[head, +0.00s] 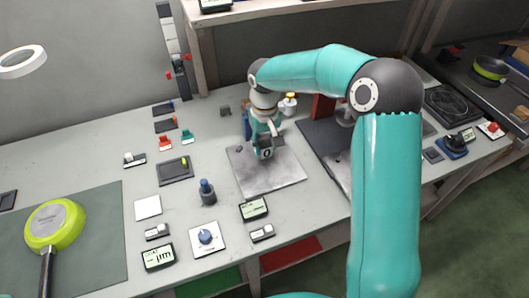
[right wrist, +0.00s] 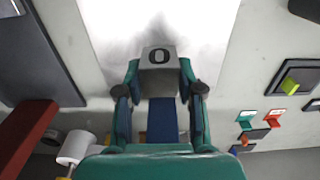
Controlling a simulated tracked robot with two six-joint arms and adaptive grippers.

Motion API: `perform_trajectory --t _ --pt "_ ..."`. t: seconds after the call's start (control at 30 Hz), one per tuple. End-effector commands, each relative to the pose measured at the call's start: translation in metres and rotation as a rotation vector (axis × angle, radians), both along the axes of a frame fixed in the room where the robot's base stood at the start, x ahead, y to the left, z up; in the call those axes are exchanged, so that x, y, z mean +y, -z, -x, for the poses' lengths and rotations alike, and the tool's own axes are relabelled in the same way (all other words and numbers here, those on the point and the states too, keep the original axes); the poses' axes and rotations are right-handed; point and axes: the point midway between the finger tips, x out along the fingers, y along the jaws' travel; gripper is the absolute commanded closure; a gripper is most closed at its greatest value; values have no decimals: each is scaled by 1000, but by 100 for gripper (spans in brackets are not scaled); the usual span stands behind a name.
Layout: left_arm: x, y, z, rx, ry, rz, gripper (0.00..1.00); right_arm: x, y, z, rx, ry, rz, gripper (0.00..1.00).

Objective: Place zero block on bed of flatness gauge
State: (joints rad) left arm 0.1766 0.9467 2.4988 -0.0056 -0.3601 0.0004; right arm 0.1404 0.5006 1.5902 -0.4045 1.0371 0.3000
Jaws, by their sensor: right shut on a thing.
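The zero block (right wrist: 160,57), a small grey block marked with a black 0, sits between the fingers of my right gripper (right wrist: 160,80) in the right wrist view. In the head view the right gripper (head: 265,144) is shut on the zero block (head: 266,153) over the rear middle part of the bed of the flatness gauge (head: 270,181), a flat grey plate. The bed shows as a pale surface beyond the block in the wrist view (right wrist: 110,25). I cannot tell whether the block touches the bed. My left gripper is not in view.
A blue-knobbed post (head: 207,192), a display (head: 254,209) and a white dial plate (head: 206,238) stand left of and in front of the bed. A dark plate (head: 320,140) lies to its right. A green pan (head: 55,224) lies at far left. The bed's front is clear.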

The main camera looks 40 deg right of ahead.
Motion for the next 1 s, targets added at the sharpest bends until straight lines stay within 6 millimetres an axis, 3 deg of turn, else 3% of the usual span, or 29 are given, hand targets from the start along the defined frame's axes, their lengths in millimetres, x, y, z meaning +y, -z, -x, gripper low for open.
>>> perform_trajectory --t 0.3,0.67,0.7,0.8,1.0 --pt "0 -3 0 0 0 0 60 0 37 0 0 2 -1 100" --pt "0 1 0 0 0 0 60 0 42 0 -1 2 -1 100" --pt "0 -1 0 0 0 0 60 0 41 1 1 1 0 56" --pt "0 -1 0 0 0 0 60 0 41 1 1 1 0 40" --pt "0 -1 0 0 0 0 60 0 41 1 1 1 0 38"
